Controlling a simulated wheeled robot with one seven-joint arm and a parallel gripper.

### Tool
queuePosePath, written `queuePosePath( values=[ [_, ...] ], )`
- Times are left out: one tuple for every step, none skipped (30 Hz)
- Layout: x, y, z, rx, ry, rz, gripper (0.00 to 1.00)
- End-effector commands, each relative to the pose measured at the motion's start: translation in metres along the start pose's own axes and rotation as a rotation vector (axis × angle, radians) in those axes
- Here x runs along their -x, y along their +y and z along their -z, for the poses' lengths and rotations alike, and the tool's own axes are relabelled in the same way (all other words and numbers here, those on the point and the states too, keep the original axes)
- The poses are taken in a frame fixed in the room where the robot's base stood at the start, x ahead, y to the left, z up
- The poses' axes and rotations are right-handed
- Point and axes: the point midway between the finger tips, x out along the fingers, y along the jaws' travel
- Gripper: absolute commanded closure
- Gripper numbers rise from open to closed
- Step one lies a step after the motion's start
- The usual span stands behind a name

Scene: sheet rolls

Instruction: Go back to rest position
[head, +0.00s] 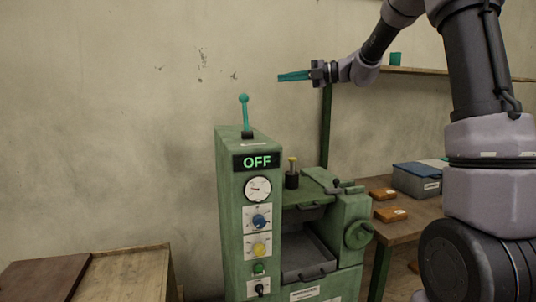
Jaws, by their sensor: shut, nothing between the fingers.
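My gripper (280,77) has teal fingers and is held out to the left at the upper middle of the head view. Its fingers are together and nothing is between them. It is in the air above the green machine (232,215), apart from it. The machine's teal lever (245,115) with a ball top stands upright on the machine, below and left of my fingertips. The display (257,161) on the machine reads OFF.
A wooden table (405,228) at the right holds a blue-grey box (415,181) and orange-brown blocks (383,193). A shelf (420,71) with a teal cup (395,59) is behind my arm. A wooden bench (125,277) stands lower left. The air left of my gripper is clear.

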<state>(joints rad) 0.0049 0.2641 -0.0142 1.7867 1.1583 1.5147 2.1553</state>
Motion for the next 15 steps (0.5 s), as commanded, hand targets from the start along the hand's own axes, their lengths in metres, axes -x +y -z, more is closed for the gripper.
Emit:
queuePosePath(
  values=[
    [0.006, 0.004, 0.018, 0.119, 0.011, 0.046, 1.0],
    [0.011, 0.004, 0.03, 0.207, 0.022, 0.081, 1.0],
    [0.018, 0.002, 0.047, 0.343, 0.042, 0.133, 1.0],
    [0.024, 0.0, 0.061, 0.453, 0.061, 0.176, 1.0],
    [0.031, -0.003, 0.075, 0.57, 0.086, 0.22, 1.0],
    [0.042, -0.007, 0.094, 0.728, 0.125, 0.277, 1.0],
    [0.05, -0.011, 0.107, 0.848, 0.158, 0.318, 1.0],
    [0.058, -0.016, 0.119, 0.965, 0.194, 0.359, 1.0],
    [0.07, -0.022, 0.136, 1.123, 0.249, 0.409, 1.0],
    [0.08, -0.027, 0.148, 1.24, 0.295, 0.445, 1.0],
    [0.089, -0.032, 0.159, 1.356, 0.344, 0.479, 1.0],
    [0.102, -0.039, 0.174, 1.511, 0.416, 0.523, 1.0],
    [0.113, -0.044, 0.184, 1.626, 0.475, 0.553, 1.0],
    [0.123, -0.05, 0.194, 1.739, 0.539, 0.582, 1.0],
    [0.137, -0.057, 0.206, 1.887, 0.631, 0.616, 1.0]
  ],
)
